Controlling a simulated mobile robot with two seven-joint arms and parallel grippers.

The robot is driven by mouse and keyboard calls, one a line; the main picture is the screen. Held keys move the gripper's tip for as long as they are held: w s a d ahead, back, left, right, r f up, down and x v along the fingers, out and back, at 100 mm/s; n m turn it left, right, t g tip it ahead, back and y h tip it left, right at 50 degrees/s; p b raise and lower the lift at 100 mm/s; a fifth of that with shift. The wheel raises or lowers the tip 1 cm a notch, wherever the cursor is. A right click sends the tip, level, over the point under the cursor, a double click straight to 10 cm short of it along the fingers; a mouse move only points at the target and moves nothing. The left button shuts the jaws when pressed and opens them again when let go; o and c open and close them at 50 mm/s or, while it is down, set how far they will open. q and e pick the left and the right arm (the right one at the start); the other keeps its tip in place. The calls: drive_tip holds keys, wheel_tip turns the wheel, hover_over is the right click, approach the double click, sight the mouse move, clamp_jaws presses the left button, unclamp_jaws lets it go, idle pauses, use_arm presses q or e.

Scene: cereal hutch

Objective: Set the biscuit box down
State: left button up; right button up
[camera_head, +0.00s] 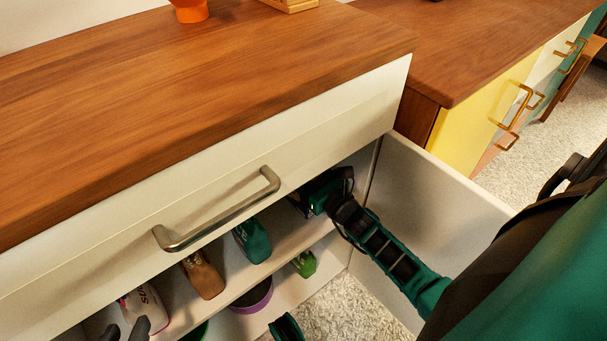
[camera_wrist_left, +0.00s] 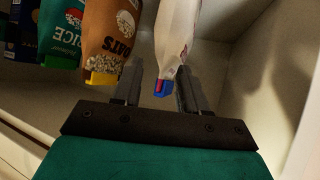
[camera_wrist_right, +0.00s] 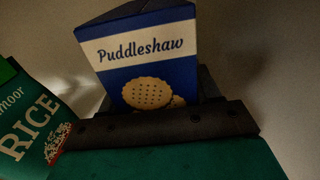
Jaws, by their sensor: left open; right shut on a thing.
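The biscuit box (camera_wrist_right: 150,65) is blue and white, with "Puddleshaw" and a biscuit picture on its face. My right gripper (camera_wrist_right: 155,98) is shut on it, and the box leans slightly in the right wrist view. In the head view my right gripper (camera_head: 328,188) reaches under the front panel into the right end of the shelf (camera_head: 285,250). The box is mostly hidden there, and I cannot tell whether its base touches the shelf. My left gripper (camera_head: 127,331) is open at the bottom left, close to a white bag (camera_head: 145,308). The bag's lower end shows between its fingers (camera_wrist_left: 155,90).
A brown oats bag (camera_head: 203,275) and a green rice bag (camera_head: 252,240) stand along the shelf, the rice bag (camera_wrist_right: 35,120) left of the box. A purple-rimmed bowl (camera_head: 252,297) and a green item (camera_head: 304,263) are lower down. A pale side panel (camera_head: 440,185) bounds the right.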

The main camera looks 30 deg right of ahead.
drive_tip(key=shift+r, duration=0.15)
drive_tip(key=o, duration=1.5)
drive_tip(key=shift+f, duration=0.2)
